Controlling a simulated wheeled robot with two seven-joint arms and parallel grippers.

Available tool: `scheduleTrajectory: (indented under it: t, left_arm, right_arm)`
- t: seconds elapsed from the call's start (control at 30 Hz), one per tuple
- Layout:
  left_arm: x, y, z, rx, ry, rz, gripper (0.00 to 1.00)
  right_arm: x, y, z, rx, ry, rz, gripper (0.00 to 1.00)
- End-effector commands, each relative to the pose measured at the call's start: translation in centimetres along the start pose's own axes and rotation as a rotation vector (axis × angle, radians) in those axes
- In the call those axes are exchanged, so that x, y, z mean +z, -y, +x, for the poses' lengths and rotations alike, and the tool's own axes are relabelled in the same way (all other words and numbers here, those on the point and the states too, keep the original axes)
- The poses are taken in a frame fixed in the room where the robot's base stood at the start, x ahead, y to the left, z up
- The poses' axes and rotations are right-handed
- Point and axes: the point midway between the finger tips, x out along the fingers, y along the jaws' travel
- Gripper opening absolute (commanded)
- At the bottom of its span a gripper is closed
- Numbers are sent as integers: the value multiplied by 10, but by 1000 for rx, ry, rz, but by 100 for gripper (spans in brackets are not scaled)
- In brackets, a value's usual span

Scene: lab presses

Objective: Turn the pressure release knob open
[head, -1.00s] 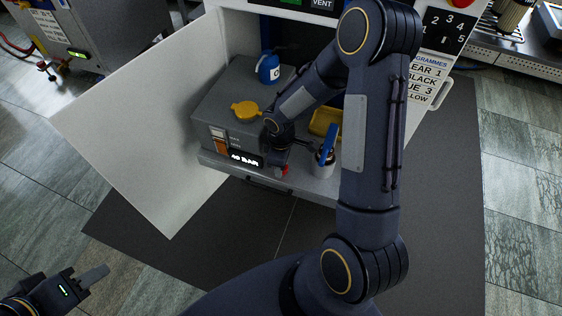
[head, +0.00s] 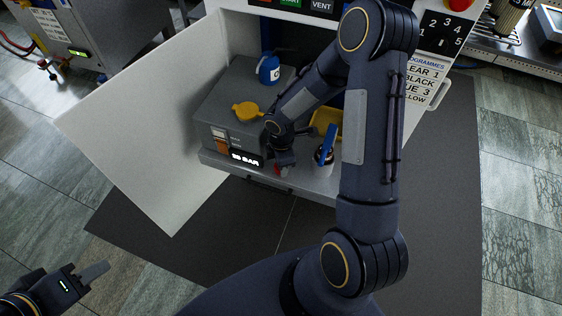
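The grey press unit (head: 233,92) stands inside the open white cabinet. A lit display (head: 246,159) on its front shows a two-digit BAR reading, which looks like 38 or 39. A small red knob (head: 281,171) is at the front right corner of the unit, partly hidden by my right gripper. My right gripper (head: 283,163) is at this knob, pointing down to it. Its fingers are too small and covered to tell whether they are closed on it. My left gripper (head: 94,273) is low at the far left, seen edge-on, away from the unit.
A yellow knob or cap (head: 247,112) and a blue bottle (head: 269,69) are on the unit. A blue-handled tool in a cup (head: 324,157) and a yellow tray (head: 325,122) are to its right. The open white door (head: 140,130) stands on the left.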

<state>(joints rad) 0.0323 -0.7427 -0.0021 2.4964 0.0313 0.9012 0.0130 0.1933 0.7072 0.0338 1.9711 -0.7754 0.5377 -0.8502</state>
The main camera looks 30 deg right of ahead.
Motion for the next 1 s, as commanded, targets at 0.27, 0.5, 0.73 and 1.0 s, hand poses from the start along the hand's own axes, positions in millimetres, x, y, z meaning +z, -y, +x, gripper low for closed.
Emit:
scheduleTrajectory:
  t: [0.27, 0.5, 0.73, 1.0]
  left_arm:
    - [0, 0, 0, 0, 0, 0, 36]
    - [0, 0, 0, 0, 0, 0, 36]
    - [0, 0, 0, 0, 0, 0, 36]
    - [-2, -2, -4, 0, 0, 0, 36]
  right_arm:
    - [0, 0, 0, 1, 0, -6, 16]
    - [0, 0, 0, 1, 0, -5, 52]
    - [0, 0, 0, 1, 0, -5, 61]
    - [0, -1, -17, 4, 0, -3, 61]
